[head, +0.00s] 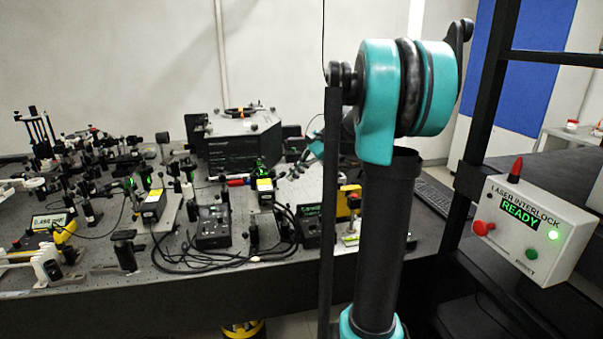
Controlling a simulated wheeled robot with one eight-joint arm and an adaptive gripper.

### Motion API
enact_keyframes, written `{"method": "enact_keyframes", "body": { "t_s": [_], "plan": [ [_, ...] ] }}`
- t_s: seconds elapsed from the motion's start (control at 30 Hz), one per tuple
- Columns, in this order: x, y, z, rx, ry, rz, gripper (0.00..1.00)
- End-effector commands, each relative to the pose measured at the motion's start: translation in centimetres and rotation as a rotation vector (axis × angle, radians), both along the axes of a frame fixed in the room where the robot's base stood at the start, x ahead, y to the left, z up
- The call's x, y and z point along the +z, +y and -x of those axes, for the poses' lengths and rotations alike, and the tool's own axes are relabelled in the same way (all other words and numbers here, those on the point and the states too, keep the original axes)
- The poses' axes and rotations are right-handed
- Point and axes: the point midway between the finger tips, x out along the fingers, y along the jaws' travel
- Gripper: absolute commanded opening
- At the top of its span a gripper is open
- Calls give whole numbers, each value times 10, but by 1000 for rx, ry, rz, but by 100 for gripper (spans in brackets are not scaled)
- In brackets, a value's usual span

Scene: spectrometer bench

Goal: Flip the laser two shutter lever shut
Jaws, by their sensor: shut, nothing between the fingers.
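Two black laser-like boxes with yellow labels stand on the optical bench (205,278): one left of centre (152,207) and one nearer the middle (265,187). I cannot tell which is laser two, and no shutter lever can be made out at this size. My gripper (284,175) shows small and dark, just right of and slightly above the middle box. Its fingers look closed and empty. Part of my wrist and the bench behind it are hidden by my own teal and black arm.
A large black instrument (232,140) stands at the back. Optics mounts and cables crowd the bench. A yellow meter (57,225) sits at left, and a small controller (310,222) stands near my arm. A laser interlock box (528,225) at right reads READY, its light green.

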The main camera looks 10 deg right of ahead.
Motion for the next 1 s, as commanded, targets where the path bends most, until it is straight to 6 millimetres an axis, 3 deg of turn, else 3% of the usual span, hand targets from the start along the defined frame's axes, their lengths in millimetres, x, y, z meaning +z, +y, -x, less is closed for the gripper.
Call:
{"method": "enact_keyframes", "body": {
  "t_s": [0.2,1.0],
  "plan": [
    [11,7,6,1,-1,0,0],
    [17,9,6,1,-1,69,0]
  ]
}}
